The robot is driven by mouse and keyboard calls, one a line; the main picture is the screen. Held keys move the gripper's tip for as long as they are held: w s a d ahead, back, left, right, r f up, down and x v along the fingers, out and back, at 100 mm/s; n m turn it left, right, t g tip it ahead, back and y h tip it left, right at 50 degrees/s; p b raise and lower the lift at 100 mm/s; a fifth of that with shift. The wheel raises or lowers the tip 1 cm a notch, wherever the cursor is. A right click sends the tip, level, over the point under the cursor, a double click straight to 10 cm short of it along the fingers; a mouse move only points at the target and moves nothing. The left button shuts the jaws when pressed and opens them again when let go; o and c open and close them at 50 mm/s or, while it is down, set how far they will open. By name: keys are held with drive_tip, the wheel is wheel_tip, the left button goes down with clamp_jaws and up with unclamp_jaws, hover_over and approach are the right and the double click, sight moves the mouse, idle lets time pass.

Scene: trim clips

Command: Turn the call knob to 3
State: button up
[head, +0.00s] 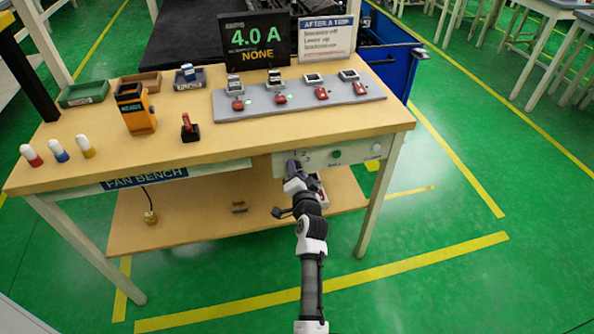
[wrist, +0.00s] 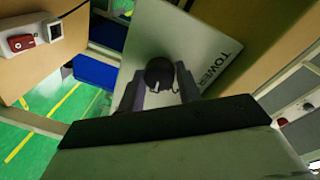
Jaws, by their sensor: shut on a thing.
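The call knob (wrist: 159,72) is a round black knob on a pale panel (wrist: 195,45) lettered "TOWER" in the wrist view. My gripper (wrist: 161,88) has one finger on each side of the knob and is shut on it. In the head view my gripper (head: 293,166) reaches the left part of the same panel (head: 352,154) under the bench's front edge. Small numerals show beside it there, but my gripper hides the knob. I cannot tell which number the knob points to.
A green button (head: 337,154) and a pale round fitting (head: 376,148) sit further right on the panel. The bench top (head: 225,135) overhangs above, bearing an orange meter (head: 136,110) and a grey strip (head: 300,98) with red switches. A lower shelf (head: 190,225) lies below.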

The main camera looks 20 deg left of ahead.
idle(0.3)
drive_tip(key=o, duration=1)
drive_tip(key=f+b+v, duration=0.1)
drive_tip(key=b+v, duration=0.2)
drive_tip(key=v, duration=1)
drive_tip(key=shift+s+d+r, duration=0.25)
drive_tip(key=shift+s+r, duration=0.05)
drive_tip(key=shift+r, duration=0.2)
